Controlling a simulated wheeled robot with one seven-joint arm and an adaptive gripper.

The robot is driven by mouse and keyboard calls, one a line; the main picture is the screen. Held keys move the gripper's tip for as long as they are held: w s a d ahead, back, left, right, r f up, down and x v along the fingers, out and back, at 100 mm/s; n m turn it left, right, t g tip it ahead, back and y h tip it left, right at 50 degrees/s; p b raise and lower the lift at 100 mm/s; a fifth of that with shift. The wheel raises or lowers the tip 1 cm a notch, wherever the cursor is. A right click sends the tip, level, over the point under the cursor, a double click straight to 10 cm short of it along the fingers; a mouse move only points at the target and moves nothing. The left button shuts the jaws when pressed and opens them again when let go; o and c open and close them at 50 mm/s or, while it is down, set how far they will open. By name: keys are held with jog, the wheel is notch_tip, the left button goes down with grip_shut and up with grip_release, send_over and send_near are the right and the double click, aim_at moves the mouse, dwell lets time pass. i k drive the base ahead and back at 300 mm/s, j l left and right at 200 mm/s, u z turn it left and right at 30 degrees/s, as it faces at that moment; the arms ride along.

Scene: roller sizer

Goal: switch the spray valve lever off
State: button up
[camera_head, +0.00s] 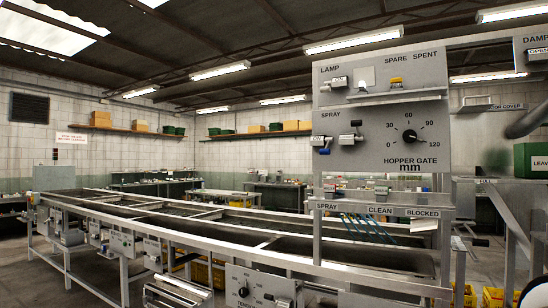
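The spray valve lever (324,150) is a small lever with a blue end, on the grey control panel under the "SPRAY" label. Its blue end points down and slightly right. A small plate reading "ON" (319,140) shows beside its upper part. To its right is a dark-ended metal fitting (350,138), and further right the black "HOPPER GATE mm" dial (409,136). I cannot make out my gripper anywhere in this view, and nothing is seen touching the lever.
The panel stands on posts above a long metal roller frame (180,225) running left. A small shelf (384,96) juts out above the lever. A rail labelled "SPRAY", "CLEAN" and "BLOCKED" (380,210) lies below. Yellow crates (492,297) stand at lower right.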

aim_at(327, 152)
jog(key=i+l+z, duration=0.15)
jog(key=i+j+z, duration=0.1)
jog(key=i+z, duration=0.2)
jog(key=i, duration=1.65)
